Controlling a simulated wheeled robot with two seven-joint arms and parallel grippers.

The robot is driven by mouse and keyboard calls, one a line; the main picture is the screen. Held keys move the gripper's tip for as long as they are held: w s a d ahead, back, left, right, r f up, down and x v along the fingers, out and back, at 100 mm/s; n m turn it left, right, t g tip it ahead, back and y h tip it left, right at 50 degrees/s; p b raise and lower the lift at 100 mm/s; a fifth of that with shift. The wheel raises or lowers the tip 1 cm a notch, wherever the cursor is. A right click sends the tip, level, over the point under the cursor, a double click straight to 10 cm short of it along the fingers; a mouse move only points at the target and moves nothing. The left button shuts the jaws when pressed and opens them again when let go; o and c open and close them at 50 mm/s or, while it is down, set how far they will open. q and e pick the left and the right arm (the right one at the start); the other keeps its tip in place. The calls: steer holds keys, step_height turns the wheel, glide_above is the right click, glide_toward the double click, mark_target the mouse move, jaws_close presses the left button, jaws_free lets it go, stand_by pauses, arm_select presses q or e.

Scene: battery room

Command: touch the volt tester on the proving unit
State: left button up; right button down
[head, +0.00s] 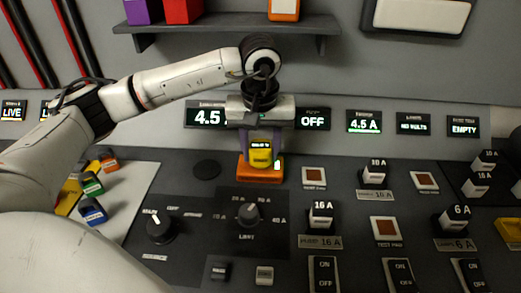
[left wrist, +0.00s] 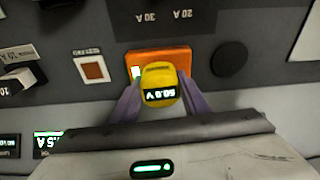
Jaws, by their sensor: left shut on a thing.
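The volt tester (head: 261,156) is a small yellow device with a dark display. In the left wrist view the tester (left wrist: 158,84) shows upside-down digits that look like 50.0 V. My left gripper (head: 262,147) is shut on it with its purple fingers on either side, also in the left wrist view (left wrist: 158,100). The proving unit (head: 245,171) is an orange block on the dark panel, with a lit green-white patch. The tester is right over the unit (left wrist: 176,55) and overlaps it in both views. The contact point itself is hidden. My right gripper is not in view.
A round black disc (head: 207,169) lies left of the unit. Two knobs (head: 160,229) (head: 247,214) stand in front. A shelf (head: 230,25) with coloured boxes hangs above.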

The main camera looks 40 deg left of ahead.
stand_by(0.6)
arm_select(q)
steer(key=shift+r+p, duration=2.3)
steer(key=shift+r, duration=1.15)
